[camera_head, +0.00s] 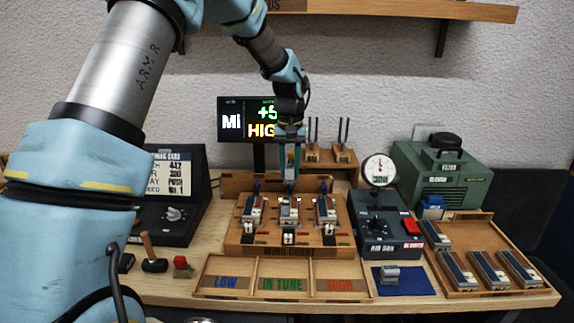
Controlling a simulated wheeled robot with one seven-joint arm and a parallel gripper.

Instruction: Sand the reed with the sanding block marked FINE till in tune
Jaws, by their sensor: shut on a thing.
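My gripper (290,168) hangs above the back of the wooden wind chest (290,252), over the middle unit. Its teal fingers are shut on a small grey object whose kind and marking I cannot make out. Three reed units stand on the chest: left (251,209), middle (290,208) and right (326,208). The display (232,122) reads "MI", "+5" and "HIG", partly hidden by my arm. A small grey block (390,274) sits on a blue mat (415,284). No FINE mark is legible, and the reed surface is too small to judge.
A tray marked LOW, IN TUNE and HIGH (283,297) lies in front. A dial gauge box (385,222), a green machine (445,175) and a tray of several reed units (497,290) stand right. Pronged tools (345,150) stand behind. A small hammer (152,262) lies left.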

